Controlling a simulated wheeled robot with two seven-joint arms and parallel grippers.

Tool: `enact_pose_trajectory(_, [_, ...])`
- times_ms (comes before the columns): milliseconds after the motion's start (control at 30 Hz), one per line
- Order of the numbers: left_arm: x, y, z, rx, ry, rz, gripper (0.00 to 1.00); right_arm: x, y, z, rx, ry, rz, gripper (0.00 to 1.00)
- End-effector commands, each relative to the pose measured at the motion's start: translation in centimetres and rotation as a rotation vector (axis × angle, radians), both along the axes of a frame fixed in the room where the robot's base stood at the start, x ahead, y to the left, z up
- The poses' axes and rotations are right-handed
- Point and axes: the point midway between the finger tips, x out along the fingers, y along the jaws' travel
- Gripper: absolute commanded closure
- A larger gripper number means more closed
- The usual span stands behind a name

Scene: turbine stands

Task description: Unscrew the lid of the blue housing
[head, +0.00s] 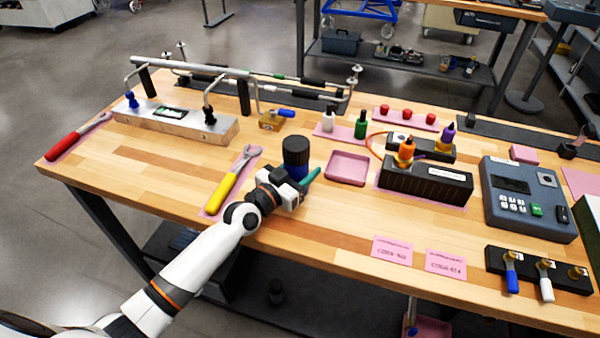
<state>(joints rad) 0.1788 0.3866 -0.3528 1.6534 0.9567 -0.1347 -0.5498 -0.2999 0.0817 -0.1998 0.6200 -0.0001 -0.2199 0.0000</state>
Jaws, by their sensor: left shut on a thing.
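The blue housing (296,174) stands upright on the bench, with its dark lid (295,146) on top. My left gripper (292,188) is low at the near side of the housing and hides part of its base. It is shut on a teal-handled tool (311,177), whose handle sticks out to the right of the fingers. The other end of this tool is hidden by the gripper. I cannot tell whether gripper or tool touches the housing. My right gripper is not in view.
A yellow-handled wrench (226,187) lies just left of my left arm. An empty pink tray (347,168) is right of the housing, and a black block (425,182) with orange and purple connectors is beyond it. The bench front near two pink cards (391,250) has free room.

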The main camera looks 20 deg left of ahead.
Motion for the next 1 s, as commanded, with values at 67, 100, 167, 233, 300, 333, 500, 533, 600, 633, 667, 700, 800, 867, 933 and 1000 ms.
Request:
enact_pose_trajectory(67, [0.1, 0.0, 1.8, -0.005, -0.01, 0.002, 0.86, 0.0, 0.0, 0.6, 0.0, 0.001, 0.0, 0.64])
enact_pose_trajectory(100, [0.1, 0.0, 2.6, -0.006, -0.011, 0.004, 0.86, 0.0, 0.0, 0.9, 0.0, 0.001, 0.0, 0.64])
enact_pose_trajectory(167, [0.1, 0.0, 3.8, -0.004, -0.011, 0.002, 0.86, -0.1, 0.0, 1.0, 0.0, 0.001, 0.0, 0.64])
enact_pose_trajectory(233, [0.0, 0.0, 5.2, -0.005, -0.011, 0.004, 0.86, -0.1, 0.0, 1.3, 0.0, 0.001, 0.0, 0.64])
enact_pose_trajectory(300, [0.1, 0.0, 6.4, -0.004, -0.011, 0.002, 0.86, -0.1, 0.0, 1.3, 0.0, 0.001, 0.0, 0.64])
enact_pose_trajectory(333, [0.0, 0.0, 7.0, -0.003, -0.012, 0.002, 0.86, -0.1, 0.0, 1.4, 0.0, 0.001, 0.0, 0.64])
enact_pose_trajectory(500, [0.1, 0.0, 9.0, -0.002, -0.01, 0.002, 0.86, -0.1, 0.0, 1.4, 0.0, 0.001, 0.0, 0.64])
enact_pose_trajectory(533, [0.1, 0.1, 9.2, -0.001, -0.009, 0.002, 0.86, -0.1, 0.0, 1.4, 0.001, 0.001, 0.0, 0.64])
enact_pose_trajectory(600, [0.1, 0.1, 9.6, -0.003, -0.009, 0.003, 0.86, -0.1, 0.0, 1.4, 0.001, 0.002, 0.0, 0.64])
enact_pose_trajectory(633, [0.0, 0.1, 9.7, -0.002, -0.008, 0.003, 0.86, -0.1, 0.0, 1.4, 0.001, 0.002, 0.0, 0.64])
enact_pose_trajectory(667, [0.0, 0.1, 9.7, -0.002, -0.008, 0.003, 0.86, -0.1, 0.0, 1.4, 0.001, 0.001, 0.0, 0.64])
enact_pose_trajectory(700, [0.0, 0.1, 9.7, -0.002, -0.008, 0.003, 0.86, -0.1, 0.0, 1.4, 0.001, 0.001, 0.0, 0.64])
enact_pose_trajectory(800, [0.0, 0.1, 9.7, -0.002, -0.007, 0.003, 0.86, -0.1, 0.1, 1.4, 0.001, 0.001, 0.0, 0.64])
enact_pose_trajectory(867, [0.0, 0.1, 9.7, -0.002, -0.007, 0.003, 0.86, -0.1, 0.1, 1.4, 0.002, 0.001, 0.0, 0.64])
enact_pose_trajectory(933, [0.0, 0.1, 9.7, -0.002, -0.007, 0.003, 0.58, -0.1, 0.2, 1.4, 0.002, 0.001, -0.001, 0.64])
enact_pose_trajectory(1000, [0.0, 0.1, 9.7, -0.002, -0.007, 0.003, 0.69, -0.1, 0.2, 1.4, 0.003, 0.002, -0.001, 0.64])
